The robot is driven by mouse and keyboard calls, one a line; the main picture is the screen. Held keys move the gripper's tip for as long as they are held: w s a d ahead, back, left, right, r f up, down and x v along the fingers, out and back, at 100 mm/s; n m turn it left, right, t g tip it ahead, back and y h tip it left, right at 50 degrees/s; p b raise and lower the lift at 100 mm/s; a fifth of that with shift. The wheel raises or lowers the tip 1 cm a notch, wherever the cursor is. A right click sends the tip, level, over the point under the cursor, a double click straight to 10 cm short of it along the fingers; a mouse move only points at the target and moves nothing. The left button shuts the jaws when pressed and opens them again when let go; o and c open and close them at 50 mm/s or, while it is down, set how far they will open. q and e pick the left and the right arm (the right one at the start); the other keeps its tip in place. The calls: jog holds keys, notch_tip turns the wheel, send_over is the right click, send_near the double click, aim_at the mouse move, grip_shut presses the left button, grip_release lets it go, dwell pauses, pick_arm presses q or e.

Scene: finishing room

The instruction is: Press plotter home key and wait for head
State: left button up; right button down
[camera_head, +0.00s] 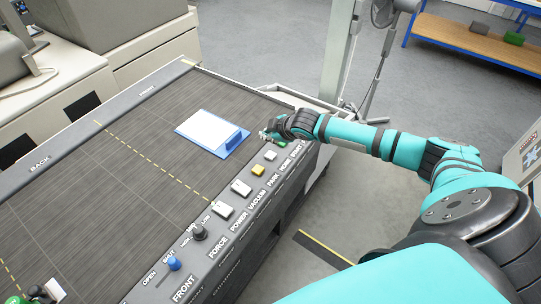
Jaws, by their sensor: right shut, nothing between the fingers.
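The plotter panel (236,236) runs along the front edge of the dark grey bed (120,190). The light home key (270,155) sits between the yellow park key (257,170) and the green start key (281,144), which my gripper partly hides. My right gripper (266,136) is shut and empty, near the far end of the key row, beyond the home key in the picture. I cannot tell whether it touches anything. At the bottom left corner is a cut-off part with black, white and green pieces (46,292); I cannot tell if it is the plotter head. My left gripper is out of view.
A blue clipboard with white paper (213,132) lies on the bed near the right gripper. Other panel controls are the power key (222,210), vacuum key (241,187), a black force knob (199,232) and a blue-topped lever (174,264). A fan stand (378,60) is behind.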

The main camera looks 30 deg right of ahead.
jog(key=b, duration=0.4)
send_over(269, 156)
notch_tip(269, 156, down, 4)
jog(key=shift+f, duration=0.25)
notch_tip(269, 156, down, 2)
jog(key=shift+w+b, duration=0.1)
jog(key=shift+b, duration=0.35)
jog(key=shift+f, duration=0.1)
dwell(0.4)
jog(key=shift+f, duration=0.35)
jog(key=shift+f+b, duration=0.3)
jog(key=shift+f, duration=0.3)
dwell(0.6)
jog(key=shift+r+p, duration=1)
jog(key=shift+p, duration=0.1)
